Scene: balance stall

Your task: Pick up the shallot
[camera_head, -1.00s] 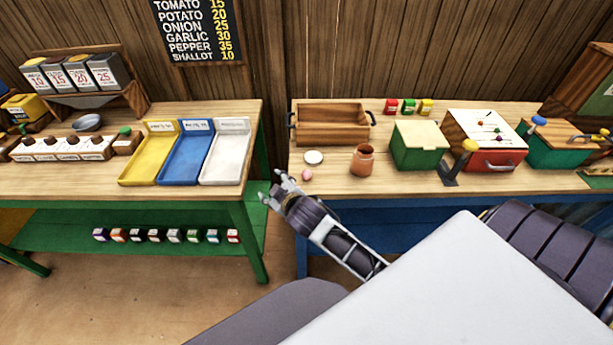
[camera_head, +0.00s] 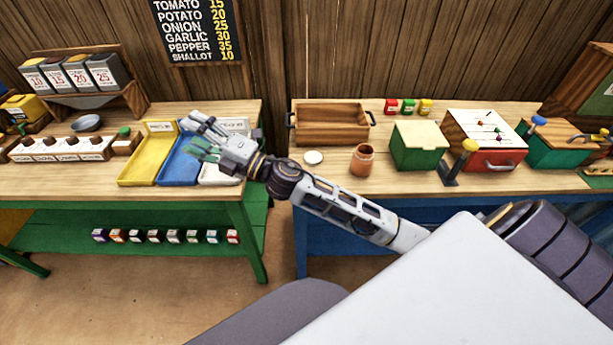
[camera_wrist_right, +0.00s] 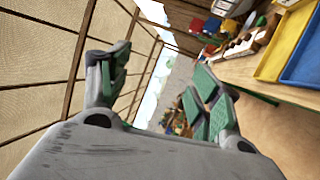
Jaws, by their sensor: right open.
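My right gripper (camera_head: 196,135) is open and empty. It reaches in from the right and hangs over the blue tray (camera_head: 178,176) and the white tray (camera_head: 222,181), with its fingers pointing left. In the right wrist view its two green-padded fingers (camera_wrist_right: 158,78) stand wide apart with nothing between them. I cannot see a shallot now. A small pink round thing, possibly the shallot, lay in front of the white disc (camera_head: 314,157) earlier; my right forearm now covers that spot. My left gripper is not in view.
A yellow tray (camera_head: 139,168) lies left of the blue one. On the right table stand a clay jar (camera_head: 362,162), a wooden crate (camera_head: 331,138), a green box (camera_head: 416,152) and a red-drawer box (camera_head: 490,158). A gap separates the two tables.

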